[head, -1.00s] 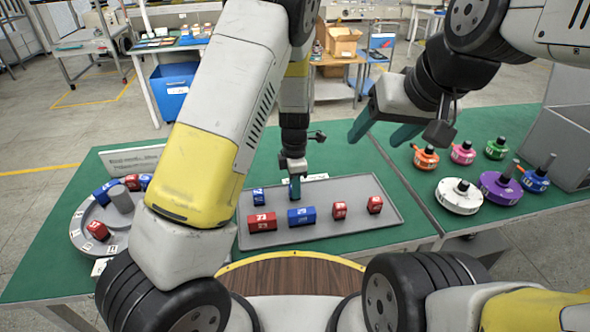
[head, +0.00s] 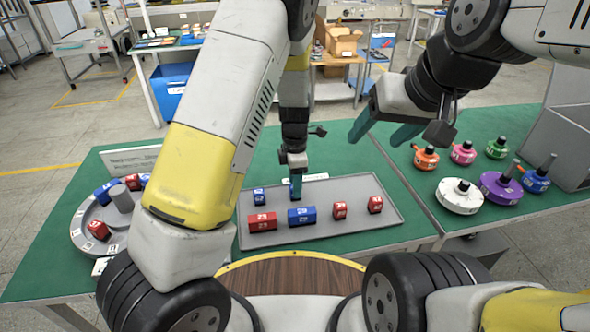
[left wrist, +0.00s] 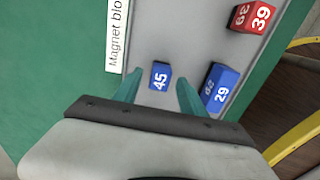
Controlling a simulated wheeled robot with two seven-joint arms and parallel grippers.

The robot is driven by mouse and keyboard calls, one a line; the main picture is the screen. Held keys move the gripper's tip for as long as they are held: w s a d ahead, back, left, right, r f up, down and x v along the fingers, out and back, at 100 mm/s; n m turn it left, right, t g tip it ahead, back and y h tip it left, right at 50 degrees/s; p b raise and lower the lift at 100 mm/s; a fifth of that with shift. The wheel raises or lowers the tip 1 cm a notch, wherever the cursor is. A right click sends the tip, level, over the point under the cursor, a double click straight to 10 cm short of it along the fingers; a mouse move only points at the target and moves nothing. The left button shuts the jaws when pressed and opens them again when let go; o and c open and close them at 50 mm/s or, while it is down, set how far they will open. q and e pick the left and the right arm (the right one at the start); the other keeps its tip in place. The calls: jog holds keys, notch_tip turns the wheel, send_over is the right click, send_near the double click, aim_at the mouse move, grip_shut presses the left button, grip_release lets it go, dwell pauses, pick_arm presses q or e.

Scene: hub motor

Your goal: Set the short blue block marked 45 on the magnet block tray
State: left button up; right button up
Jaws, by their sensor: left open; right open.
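The short blue block marked 45 (left wrist: 160,77) shows in the left wrist view on the grey magnet block tray (left wrist: 183,30), near its labelled edge. My left gripper (left wrist: 157,92) is open, with a teal finger on each side of the block and gaps beside it. In the head view my left gripper (head: 295,188) points down over the back of the tray (head: 350,232), and its fingers mostly hide the block there. My right gripper (head: 378,130) is open and empty, raised above the table's right part.
The tray also holds blue block 29 (head: 301,216), red blocks (head: 262,222) (head: 339,210) (head: 375,204) and another blue block (head: 259,197). A round grey fixture (head: 85,225) with blocks stands left. Coloured rotors (head: 500,187) stand right. The tray's front strip is clear.

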pick_arm(q)
jog(key=s+a+r+m+t+h, duration=0.1)
jog(key=s+a+r+m, duration=0.15)
jog(key=r, duration=0.75)
jog(key=s+a+r+m+h, duration=0.1)
jog(key=s+a+r+m, duration=0.15)
jog(key=r, duration=0.65)
jog(key=s+a+r+m+t, duration=0.2)
jog(key=s+a+r+m, duration=0.2)
jog(key=s+m, duration=0.4)
jog(key=s+a+r+m+t, duration=0.3)
jog(key=s+a+r+m, duration=0.2)
jog(key=s+r+m, duration=0.2)
jog(key=shift+s+m, duration=0.4)
jog(key=shift+s, duration=0.2)
